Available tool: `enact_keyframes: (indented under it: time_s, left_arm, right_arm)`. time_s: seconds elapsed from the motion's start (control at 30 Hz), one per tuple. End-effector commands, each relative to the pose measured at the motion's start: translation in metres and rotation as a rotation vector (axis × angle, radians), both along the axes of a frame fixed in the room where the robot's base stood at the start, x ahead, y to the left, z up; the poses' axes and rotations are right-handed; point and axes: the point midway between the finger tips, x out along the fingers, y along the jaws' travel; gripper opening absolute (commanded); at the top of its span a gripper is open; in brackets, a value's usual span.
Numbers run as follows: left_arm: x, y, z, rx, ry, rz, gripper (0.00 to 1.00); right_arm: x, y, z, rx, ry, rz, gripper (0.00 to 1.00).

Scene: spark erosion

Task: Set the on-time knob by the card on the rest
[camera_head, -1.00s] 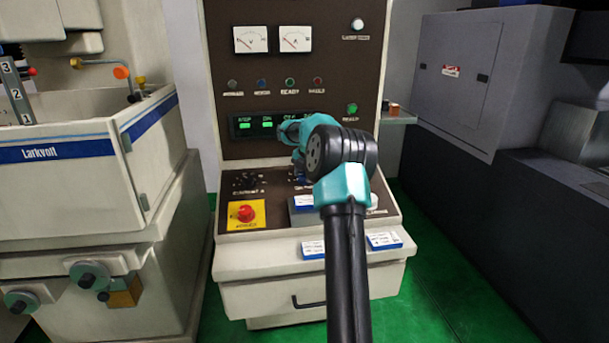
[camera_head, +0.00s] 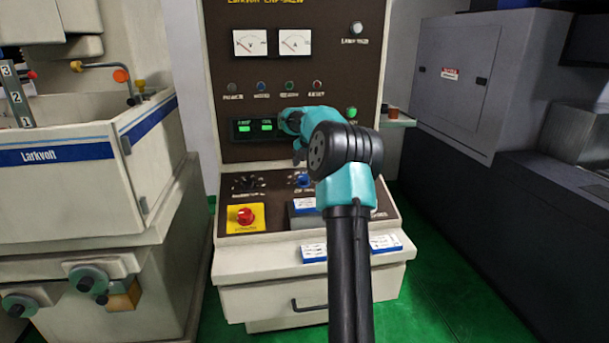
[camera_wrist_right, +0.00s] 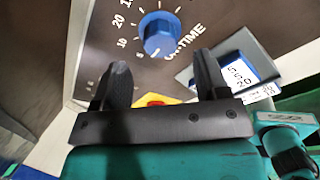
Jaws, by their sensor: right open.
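The blue on-time knob (camera_head: 303,180) is on the sloped panel of the tall cabinet. In the right wrist view the knob (camera_wrist_right: 160,36) stands ahead of my fingers, with a printed scale reading 10 and 20 beside it. Its exact setting is not clear. My right gripper (camera_wrist_right: 162,80) is open and empty, apart from the knob. In the head view its fingers (camera_head: 298,155) hang just above the knob, partly hidden by my wrist. A white and blue card (camera_head: 304,204) lies on the dark rest; the wrist view shows figures on the card (camera_wrist_right: 237,76). My left gripper is out of view.
A red stop button (camera_head: 245,215) on a yellow plate is left of the rest. Black knobs (camera_head: 249,183) sit left of the blue knob. More cards (camera_head: 313,252) lie on the ledge below. A lit green display (camera_head: 256,128) and two meters (camera_head: 250,43) are above.

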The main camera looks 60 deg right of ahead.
Motion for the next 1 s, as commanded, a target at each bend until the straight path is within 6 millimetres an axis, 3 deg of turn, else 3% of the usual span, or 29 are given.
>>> enact_keyframes:
  time_s: [0.53, 0.7, 1.0]
  left_arm:
    - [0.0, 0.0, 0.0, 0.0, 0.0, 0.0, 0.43]
    - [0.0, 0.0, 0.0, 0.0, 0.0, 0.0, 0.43]
    - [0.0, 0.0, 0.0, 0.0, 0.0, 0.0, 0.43]
  right_arm:
    - [-0.024, 0.013, 0.1, -0.001, -0.002, 0.0, 0.68]
    - [-0.027, 0.014, 0.114, 0.0, 0.0, 0.0, 0.68]
    - [-0.029, 0.015, 0.117, 0.001, 0.001, 0.0, 0.68]
